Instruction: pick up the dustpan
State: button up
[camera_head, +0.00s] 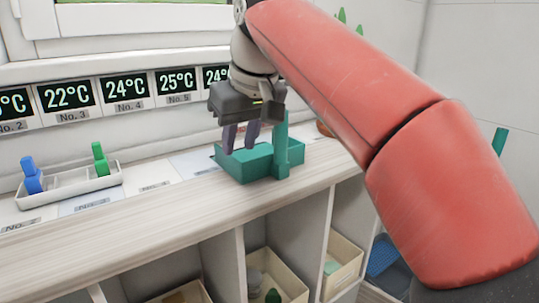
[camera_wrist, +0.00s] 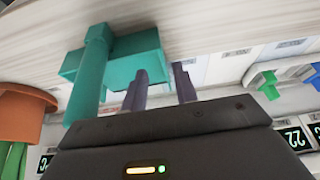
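The teal dustpan (camera_head: 262,160) stands on the counter top, its pan lying flat and its straight handle upright at the right end. It also shows in the wrist view, with the pan (camera_wrist: 125,62) beyond the fingers and the handle to their left. My gripper (camera_head: 240,145) points down over the pan, left of the handle. Its two dark fingers (camera_wrist: 162,85) are apart with nothing seen between them. The handle is outside the fingers. I cannot tell whether the fingertips touch the pan.
A white tray (camera_head: 68,184) with a blue and a green item stands at the left of the counter. A brown pot (camera_wrist: 22,105) with green in it is beyond the dustpan. Shelf compartments below hold bins (camera_head: 285,277). Temperature displays (camera_head: 66,95) line the wall.

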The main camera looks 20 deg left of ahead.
aim_at(233, 157)
jog(key=x, duration=0.1)
jog(key=b+x, duration=0.1)
jog(key=x, duration=0.3)
jog(key=shift+a+f, duration=0.2)
jog(key=shift+a, duration=0.2)
jog(key=shift+r, duration=0.1)
grip_shut()
